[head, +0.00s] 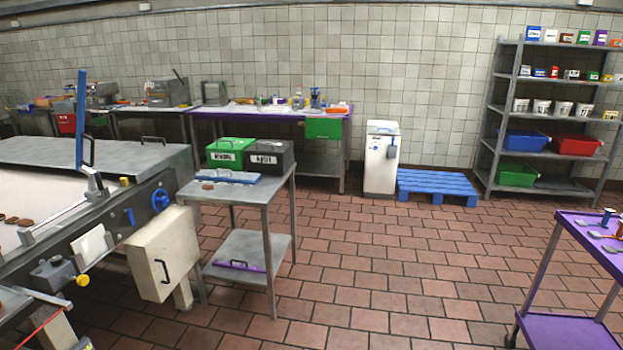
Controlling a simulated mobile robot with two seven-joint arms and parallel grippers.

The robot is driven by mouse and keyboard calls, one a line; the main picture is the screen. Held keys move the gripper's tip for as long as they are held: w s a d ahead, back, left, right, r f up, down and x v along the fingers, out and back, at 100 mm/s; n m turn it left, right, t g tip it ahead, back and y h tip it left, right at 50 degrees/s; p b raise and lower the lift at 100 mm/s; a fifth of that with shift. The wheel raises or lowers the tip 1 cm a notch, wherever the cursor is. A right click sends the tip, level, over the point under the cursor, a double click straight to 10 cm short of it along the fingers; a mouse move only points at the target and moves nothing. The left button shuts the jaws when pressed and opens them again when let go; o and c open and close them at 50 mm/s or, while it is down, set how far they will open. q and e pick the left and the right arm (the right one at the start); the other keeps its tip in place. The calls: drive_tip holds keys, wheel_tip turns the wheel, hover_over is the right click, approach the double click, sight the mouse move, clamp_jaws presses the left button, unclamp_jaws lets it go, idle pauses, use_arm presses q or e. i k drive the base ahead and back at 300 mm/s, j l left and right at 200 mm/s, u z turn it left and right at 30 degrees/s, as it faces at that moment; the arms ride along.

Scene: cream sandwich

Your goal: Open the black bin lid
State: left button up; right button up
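The black bin (285,163) stands on a small grey metal table (247,194) left of centre in the head view. It has a white label on its front, and its flat top with a dark handle looks closed. A similar green bin (236,157), also with a label and a top handle, stands directly to its left. Neither of my grippers shows in the head view.
A blue tray (228,176) lies in front of the bins. A conveyor machine with a control box (163,254) stands left of the table. A purple cart (567,328) is at the lower right. The tiled floor (400,275) between is clear.

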sight(261, 146)
drive_tip(key=i, duration=3.35)
